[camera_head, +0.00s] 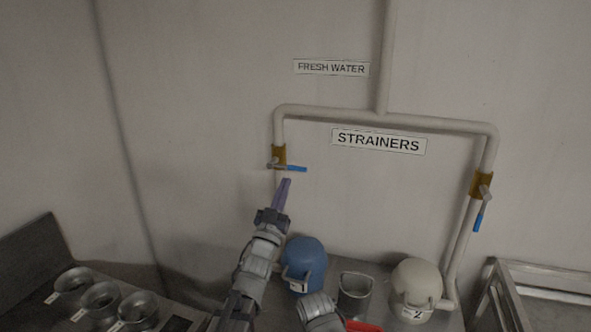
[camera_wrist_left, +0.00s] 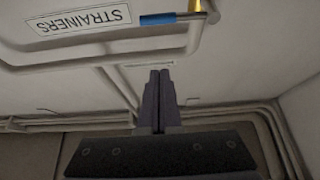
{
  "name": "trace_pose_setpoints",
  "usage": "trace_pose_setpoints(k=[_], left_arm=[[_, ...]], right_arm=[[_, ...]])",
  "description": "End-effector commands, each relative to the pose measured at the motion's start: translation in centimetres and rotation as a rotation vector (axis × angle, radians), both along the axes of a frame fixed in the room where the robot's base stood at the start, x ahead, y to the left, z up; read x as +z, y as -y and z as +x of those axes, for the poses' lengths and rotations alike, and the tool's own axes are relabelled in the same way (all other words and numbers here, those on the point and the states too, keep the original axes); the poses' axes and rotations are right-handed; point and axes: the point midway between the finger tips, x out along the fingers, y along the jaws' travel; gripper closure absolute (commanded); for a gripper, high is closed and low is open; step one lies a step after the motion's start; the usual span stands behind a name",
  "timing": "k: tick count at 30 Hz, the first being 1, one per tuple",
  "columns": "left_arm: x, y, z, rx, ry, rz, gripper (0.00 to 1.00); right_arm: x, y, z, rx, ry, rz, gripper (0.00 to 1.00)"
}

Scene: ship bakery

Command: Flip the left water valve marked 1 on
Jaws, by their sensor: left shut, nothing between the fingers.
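The left water valve (camera_head: 279,155) has a brass body on the left downpipe. Its blue lever handle (camera_head: 297,169) lies horizontal, across the pipe, pointing right. In the left wrist view the blue handle (camera_wrist_left: 160,18) is near the top, beside the brass body (camera_wrist_left: 198,6). My left gripper (camera_head: 287,181) is shut and empty, its fingertips just below the blue handle and apparently apart from it. The closed fingers also show in the left wrist view (camera_wrist_left: 159,75). A blue strainer (camera_head: 305,257) labelled 1 stands below this valve.
A right valve (camera_head: 481,186) has its blue handle (camera_head: 479,218) hanging down along the pipe. A cream strainer (camera_head: 415,283) labelled 2 and a metal cup (camera_head: 355,294) stand below. Several metal cups (camera_head: 100,299) are at lower left. Signs (camera_head: 378,141) are on the wall.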

Motion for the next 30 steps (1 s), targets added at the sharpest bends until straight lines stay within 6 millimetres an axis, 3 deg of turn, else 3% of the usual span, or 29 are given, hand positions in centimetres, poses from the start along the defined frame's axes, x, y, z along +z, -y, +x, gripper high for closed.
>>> trace_pose_setpoints(k=[11, 26, 30], left_arm=[[1.3, 0.6, 1.9, -0.001, -0.001, 0.000, 1.00], [5.5, 2.7, 8.5, -0.001, -0.002, 0.000, 1.00], [3.1, 2.8, 8.6, 0.000, -0.002, 0.001, 1.00]], right_arm=[[1.3, 0.0, 0.0, 0.000, 0.000, 0.000, 0.50], [5.5, 0.0, 0.0, 0.002, 0.000, 0.000, 0.50], [3.1, 0.0, 0.0, 0.001, 0.000, 0.000, 0.50]])
